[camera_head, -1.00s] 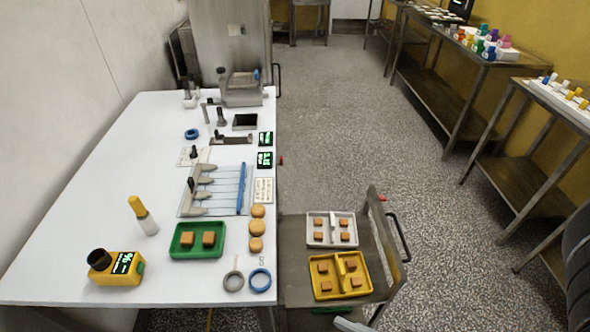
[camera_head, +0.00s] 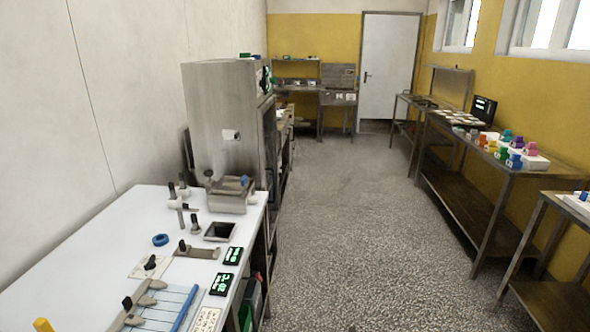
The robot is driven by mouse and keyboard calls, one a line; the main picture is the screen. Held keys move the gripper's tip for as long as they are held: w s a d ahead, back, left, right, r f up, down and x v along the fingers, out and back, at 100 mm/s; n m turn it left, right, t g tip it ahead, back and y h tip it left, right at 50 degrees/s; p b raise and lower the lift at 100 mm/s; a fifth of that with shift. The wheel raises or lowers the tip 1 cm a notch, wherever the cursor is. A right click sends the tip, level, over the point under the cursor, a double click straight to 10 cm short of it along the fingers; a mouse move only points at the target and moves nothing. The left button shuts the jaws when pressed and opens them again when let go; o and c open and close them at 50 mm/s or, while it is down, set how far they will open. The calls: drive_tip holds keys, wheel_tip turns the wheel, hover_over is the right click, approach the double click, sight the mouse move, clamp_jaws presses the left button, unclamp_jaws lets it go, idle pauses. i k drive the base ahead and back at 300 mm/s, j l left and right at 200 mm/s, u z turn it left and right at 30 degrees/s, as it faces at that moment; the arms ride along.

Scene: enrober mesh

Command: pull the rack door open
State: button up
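A tall steel cabinet (camera_head: 222,125), which looks like the rack, stands beyond the far end of the white table at the left. Its broad side panel faces me. Its front (camera_head: 268,140) faces the aisle on the right and shows only as a narrow, steep strip. I cannot tell from this angle whether its door is shut or where the handle is. My gripper is not in view.
The white table (camera_head: 85,245) with tools and small displays fills the lower left. The speckled floor aisle (camera_head: 340,240) is clear up to the white door (camera_head: 387,68). Steel tables (camera_head: 500,170) with coloured items line the right wall.

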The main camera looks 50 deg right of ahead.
sight(263, 109)
drive_tip(key=i+l, duration=0.1)
drive_tip(key=l, duration=0.4)
drive_tip(key=l+z, duration=0.1)
drive_tip(key=l, duration=0.4)
drive_tip(key=i+l, duration=0.15)
drive_tip(key=l, duration=0.35)
drive_tip(key=i+l+z, duration=0.1)
drive_tip(key=l, duration=0.35)
drive_tip(key=i+l, duration=0.15)
drive_tip(key=l, duration=0.15)
drive_tip(key=i+l, duration=0.2)
drive_tip(key=l, duration=0.15)
drive_tip(key=i+l, duration=0.15)
drive_tip(key=l, duration=0.15)
drive_tip(key=i+z, duration=0.25)
drive_tip(key=i, duration=0.9)
